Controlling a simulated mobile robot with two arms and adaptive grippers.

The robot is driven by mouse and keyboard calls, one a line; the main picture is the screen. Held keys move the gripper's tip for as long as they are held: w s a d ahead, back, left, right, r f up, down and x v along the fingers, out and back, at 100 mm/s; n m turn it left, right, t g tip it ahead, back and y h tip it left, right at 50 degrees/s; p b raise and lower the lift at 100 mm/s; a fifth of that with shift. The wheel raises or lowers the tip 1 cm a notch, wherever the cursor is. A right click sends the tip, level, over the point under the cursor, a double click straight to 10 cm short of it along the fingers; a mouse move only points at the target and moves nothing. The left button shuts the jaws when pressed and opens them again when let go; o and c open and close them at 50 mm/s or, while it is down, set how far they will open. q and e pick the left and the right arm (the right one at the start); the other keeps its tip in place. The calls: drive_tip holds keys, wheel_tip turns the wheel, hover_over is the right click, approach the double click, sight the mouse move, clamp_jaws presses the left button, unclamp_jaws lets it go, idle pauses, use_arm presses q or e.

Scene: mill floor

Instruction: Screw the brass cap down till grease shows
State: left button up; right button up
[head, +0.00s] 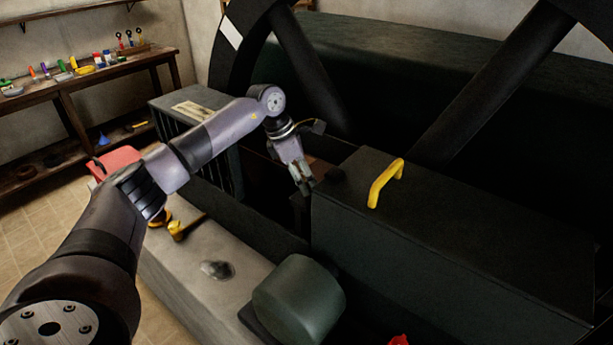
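My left gripper (303,184) points down into the dark gap beside the left end of the large dark box (460,235). Its fingers look close together, but I cannot tell whether they are open or shut, or whether anything is between them. I cannot make out the brass cap; the area around the fingertips is dark and partly hidden by the gripper. No grease can be made out there. My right gripper is not in view.
The dark box has a yellow handle (384,184) on top. A large black spoked wheel (310,70) stands behind. A rounded green housing (298,300) and a yellow-headed tool (178,231) are on the pale plinth (190,262). A cluttered workbench (110,72) stands back left.

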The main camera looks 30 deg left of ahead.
use_arm(q)
drive_tip(key=c, duration=0.9)
drive_tip(key=shift+o, duration=0.2)
drive_tip(key=shift+n, duration=0.3)
drive_tip(key=n+y+b, duration=0.1)
drive_tip(key=n, duration=0.1)
drive_tip(key=n+t+b, duration=0.1)
drive_tip(key=n, duration=0.1)
drive_tip(key=shift+n+y, duration=0.4)
drive_tip(key=n+y+b, duration=0.1)
drive_tip(key=n, duration=0.1)
drive_tip(key=n+y+b, duration=0.1)
drive_tip(key=n, duration=0.2)
drive_tip(key=shift+w+t, duration=0.1)
drive_tip(key=shift+t, duration=0.2)
drive_tip(key=n+y+b, duration=0.1)
drive_tip(key=n, duration=0.2)
drive_tip(key=n+g+y+b, duration=0.1)
drive_tip(key=n, duration=0.2)
drive_tip(key=shift+n+y, duration=0.3)
drive_tip(key=shift+n, duration=0.1)
drive_tip(key=n+y+b, duration=0.1)
drive_tip(key=n, duration=0.2)
drive_tip(key=shift+g, duration=0.4)
drive_tip(key=shift+n+g, duration=0.5)
drive_tip(key=shift+n, duration=1.2)
